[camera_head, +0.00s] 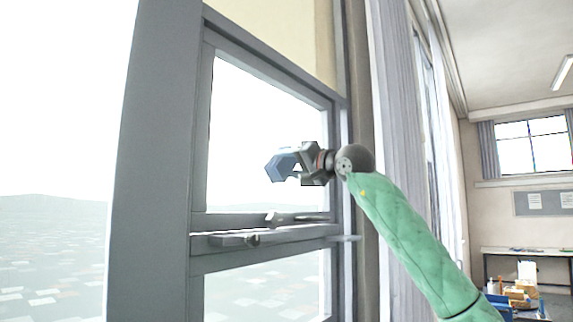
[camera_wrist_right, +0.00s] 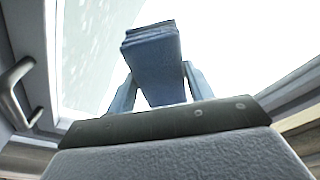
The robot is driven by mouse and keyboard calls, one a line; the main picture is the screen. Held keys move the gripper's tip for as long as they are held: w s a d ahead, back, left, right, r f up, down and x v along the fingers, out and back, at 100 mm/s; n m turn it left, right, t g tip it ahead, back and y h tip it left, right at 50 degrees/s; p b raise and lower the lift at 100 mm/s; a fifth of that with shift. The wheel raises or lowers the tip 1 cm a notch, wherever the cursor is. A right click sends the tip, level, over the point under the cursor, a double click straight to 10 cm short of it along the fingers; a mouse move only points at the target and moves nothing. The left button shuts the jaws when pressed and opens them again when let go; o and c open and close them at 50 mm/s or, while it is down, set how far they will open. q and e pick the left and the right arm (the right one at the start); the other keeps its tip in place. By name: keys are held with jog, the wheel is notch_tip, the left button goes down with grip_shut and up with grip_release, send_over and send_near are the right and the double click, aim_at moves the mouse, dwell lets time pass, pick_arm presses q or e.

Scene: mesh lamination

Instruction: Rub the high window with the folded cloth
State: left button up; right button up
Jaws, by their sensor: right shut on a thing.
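The high window (camera_head: 262,130) is a bright pane in a grey frame in the head view. My right gripper (camera_head: 290,165) is in front of this pane, at the end of my green-sleeved arm from the lower right. It is shut on the folded blue cloth (camera_head: 281,167). In the right wrist view the folded cloth (camera_wrist_right: 152,60) stands out from between the two fingers, with its layered edge at the far end. I cannot tell whether the cloth touches the glass. My left gripper is not in view.
A window handle (camera_head: 235,240) and a latch (camera_head: 285,218) stick out at the rail below the pane. A handle (camera_wrist_right: 15,92) shows at the left in the wrist view. A grey curtain (camera_head: 395,110) hangs to the right. A cluttered table (camera_head: 520,296) stands at the lower right.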

jog(key=shift+w+d, duration=0.7)
jog(key=shift+w, duration=0.15)
jog(key=shift+w+d, duration=0.45)
jog(key=shift+w, duration=0.35)
jog(key=shift+w+d, duration=0.4)
jog(key=shift+w, duration=0.35)
jog(key=shift+s+f+b, duration=0.1)
jog(key=shift+b, duration=0.2)
